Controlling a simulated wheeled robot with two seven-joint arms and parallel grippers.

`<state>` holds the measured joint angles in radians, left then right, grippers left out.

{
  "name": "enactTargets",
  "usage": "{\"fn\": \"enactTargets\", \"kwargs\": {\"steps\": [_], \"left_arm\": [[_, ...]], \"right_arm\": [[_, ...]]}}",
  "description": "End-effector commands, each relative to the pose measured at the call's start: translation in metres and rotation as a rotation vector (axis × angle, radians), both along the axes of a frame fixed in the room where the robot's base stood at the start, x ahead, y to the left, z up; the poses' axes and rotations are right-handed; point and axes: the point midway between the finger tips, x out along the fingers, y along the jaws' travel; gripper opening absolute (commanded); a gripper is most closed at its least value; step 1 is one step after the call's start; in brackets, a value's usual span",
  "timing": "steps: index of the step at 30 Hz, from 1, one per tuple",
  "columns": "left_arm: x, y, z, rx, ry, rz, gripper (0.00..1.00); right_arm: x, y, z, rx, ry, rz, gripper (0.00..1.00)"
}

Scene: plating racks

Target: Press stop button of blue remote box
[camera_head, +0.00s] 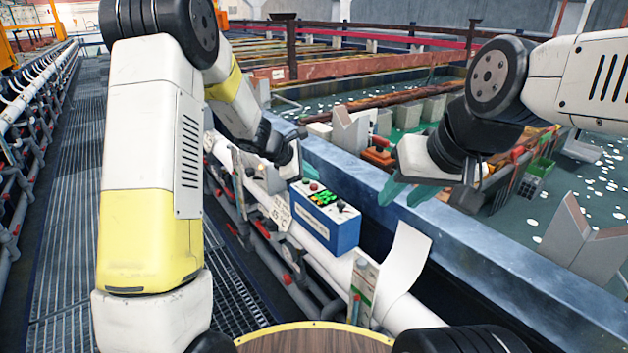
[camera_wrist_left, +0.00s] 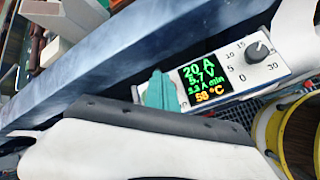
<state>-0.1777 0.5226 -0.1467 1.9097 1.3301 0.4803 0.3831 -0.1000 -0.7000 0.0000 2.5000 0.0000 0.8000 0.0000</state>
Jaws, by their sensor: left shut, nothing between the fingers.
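The blue remote box (camera_head: 325,229) sits on the white pipe in the head view. Its top panel has a red button (camera_head: 314,187), a lit green display (camera_head: 323,198) and a black knob (camera_head: 342,207). My left gripper (camera_head: 296,174) is at the box's far left end, close to the red button. In the left wrist view its teal fingertips (camera_wrist_left: 158,91) are together and empty, beside the display (camera_wrist_left: 205,79) and over the button end of the panel. They hide the buttons there; contact cannot be told. My right gripper (camera_head: 407,191) is open and empty, right of the box.
A blue-grey tank edge (camera_head: 345,185) runs just behind the box. A curved white sheet (camera_head: 404,268) and a pale upright post (camera_head: 362,290) stand in front of it. Pipes and grating (camera_head: 60,240) lie to the left.

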Motion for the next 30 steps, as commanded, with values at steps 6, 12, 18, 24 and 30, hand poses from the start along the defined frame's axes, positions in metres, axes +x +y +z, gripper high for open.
{"fn": "enactTargets", "kwargs": {"steps": [6, 12, 18, 24, 30], "left_arm": [[0.0000, 0.0000, 0.0000, 0.000, 0.000, 0.000, 0.00], [0.0000, 0.0000, 0.0000, 0.000, 0.000, 0.000, 0.00], [0.0000, 0.0000, 0.0000, 0.000, 0.000, 0.000, 0.00], [-0.0001, 0.0001, -0.0013, 0.000, 0.000, 0.000, 0.00], [-0.0003, 0.0000, -0.0080, 0.000, 0.001, 0.000, 0.00]], "right_arm": [[0.0000, 0.0000, 0.0000, 0.000, 0.000, 0.000, 0.36], [0.0000, 0.0000, 0.0000, 0.000, 0.000, 0.000, 0.36], [0.0000, 0.0000, 0.0000, 0.000, 0.000, 0.000, 0.36], [0.0000, 0.0000, 0.0000, 0.000, 0.000, 0.000, 0.36], [0.0000, 0.0000, 0.0000, 0.000, 0.000, 0.000, 0.36]]}}
